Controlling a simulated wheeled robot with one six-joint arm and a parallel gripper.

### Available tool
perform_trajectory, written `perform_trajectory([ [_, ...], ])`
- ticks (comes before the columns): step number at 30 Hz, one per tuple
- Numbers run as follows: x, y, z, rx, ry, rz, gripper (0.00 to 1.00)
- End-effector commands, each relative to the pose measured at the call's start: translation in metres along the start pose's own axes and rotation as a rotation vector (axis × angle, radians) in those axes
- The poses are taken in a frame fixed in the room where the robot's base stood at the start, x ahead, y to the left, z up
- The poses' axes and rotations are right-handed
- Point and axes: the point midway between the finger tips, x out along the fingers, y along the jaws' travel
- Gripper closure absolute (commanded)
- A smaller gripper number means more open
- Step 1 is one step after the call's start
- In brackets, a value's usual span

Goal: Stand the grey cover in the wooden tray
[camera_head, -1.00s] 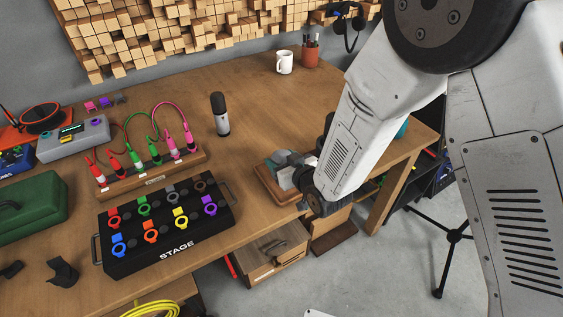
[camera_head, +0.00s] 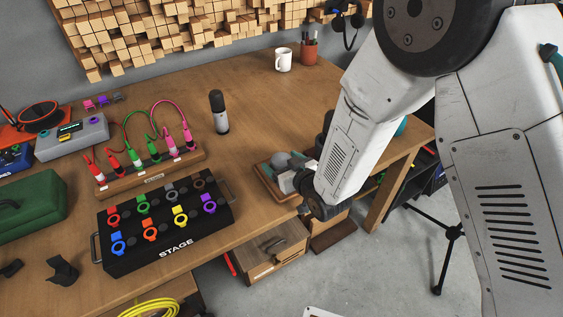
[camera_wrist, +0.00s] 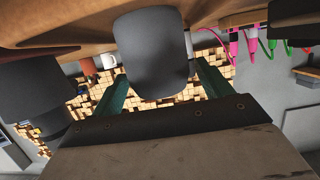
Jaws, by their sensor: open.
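The grey cover (camera_wrist: 152,58) is a dark, rounded plate in the inverted wrist view, between the two teal fingers of my gripper (camera_wrist: 162,80). My gripper is open, with a gap to the cover on each side. In the head view the cover (camera_head: 280,160) shows as a grey rounded shape, upright in the wooden tray (camera_head: 266,187) at the table's right front edge. My gripper (camera_head: 296,176) is beside it on the right, partly hidden by my wrist. My arm hides the tray's right part.
A black STAGE box (camera_head: 165,225) with coloured rings stands left of the tray. A cable rack (camera_head: 150,175) and a microphone (camera_head: 219,112) stand behind. A dark rounded object (camera_wrist: 30,95) is close at the left of the wrist view. The table's back middle is clear.

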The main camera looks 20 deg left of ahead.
Motion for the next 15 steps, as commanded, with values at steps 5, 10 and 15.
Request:
perform_trajectory([
  [5, -0.036, 0.000, 0.000, 0.001, -0.002, 0.001, 0.22],
  [10, -0.073, 0.000, 0.000, 0.001, -0.001, 0.001, 0.22],
  [15, -0.099, 0.001, 0.000, 0.001, -0.001, 0.001, 0.22],
])
